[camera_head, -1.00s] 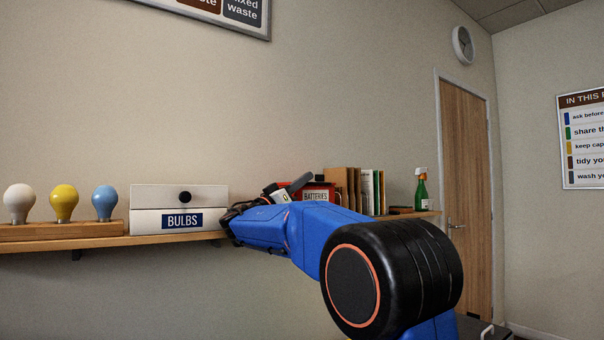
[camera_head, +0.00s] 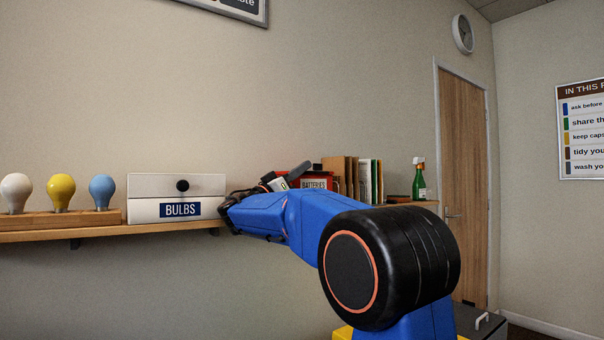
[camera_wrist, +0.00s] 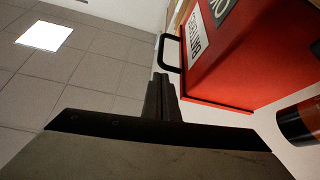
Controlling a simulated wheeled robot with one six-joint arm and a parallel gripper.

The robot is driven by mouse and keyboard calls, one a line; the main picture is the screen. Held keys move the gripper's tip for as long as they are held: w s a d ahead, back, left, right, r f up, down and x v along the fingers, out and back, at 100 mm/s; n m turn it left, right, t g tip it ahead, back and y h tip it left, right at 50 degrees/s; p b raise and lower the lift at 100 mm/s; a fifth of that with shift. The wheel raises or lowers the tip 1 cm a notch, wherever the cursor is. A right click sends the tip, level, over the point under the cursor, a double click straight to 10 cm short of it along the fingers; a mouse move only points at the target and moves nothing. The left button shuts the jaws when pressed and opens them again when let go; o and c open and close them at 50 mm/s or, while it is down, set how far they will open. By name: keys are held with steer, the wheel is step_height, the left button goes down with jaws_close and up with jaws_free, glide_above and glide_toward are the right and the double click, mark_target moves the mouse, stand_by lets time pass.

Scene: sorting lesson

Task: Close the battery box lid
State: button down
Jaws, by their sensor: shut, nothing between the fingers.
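The red battery box (camera_head: 318,174) stands on the wall shelf, partly hidden behind my arm in the head view. Its white label reads BATTERIES. In the wrist view the red box (camera_wrist: 255,60) fills the upper right, with its label and a black bar handle (camera_wrist: 171,53) on the side facing my gripper. My gripper (camera_wrist: 160,78) is shut and empty, its tips close to the handle; whether they touch it I cannot tell. In the head view the gripper is hard to make out beside the box. How far open the lid is cannot be told.
A white BULBS box (camera_head: 177,198) and several bulbs (camera_head: 61,190) on a wooden stand are left on the shelf (camera_head: 110,231). Books (camera_head: 365,180) and a green spray bottle (camera_head: 419,184) stand right of the battery box. A dark red-banded cylinder (camera_wrist: 300,120) is near the box.

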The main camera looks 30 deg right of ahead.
step_height(320, 180, up, 9)
steer(key=s+a+f+n+t+y, duration=0.1)
steer(key=s+f+n+y, duration=0.45)
steer(key=f, duration=0.95)
steer(key=s+f+n+t+y, duration=0.1)
steer(key=s+f+n+y, duration=0.35)
steer(key=s+f, duration=0.85)
steer(key=s+a+f+n+y, duration=0.1)
steer(key=s+a+f+y, duration=0.3)
steer(key=f, duration=0.7)
steer(key=s+a+f+n+y, duration=0.1)
steer(key=s+a+f+y, duration=0.4)
steer(key=s+a+f, duration=0.4)
steer(key=s+a+f+n+y, duration=0.2)
steer(key=s+a+f+y, duration=0.2)
steer(key=f, duration=1)
steer(key=s+a, duration=0.3)
steer(key=a, duration=0.1)
steer(key=shift+s+a+g+y, duration=0.15)
steer(key=shift+a+g+y, duration=0.15)
steer(key=shift+a+y, duration=0.1)
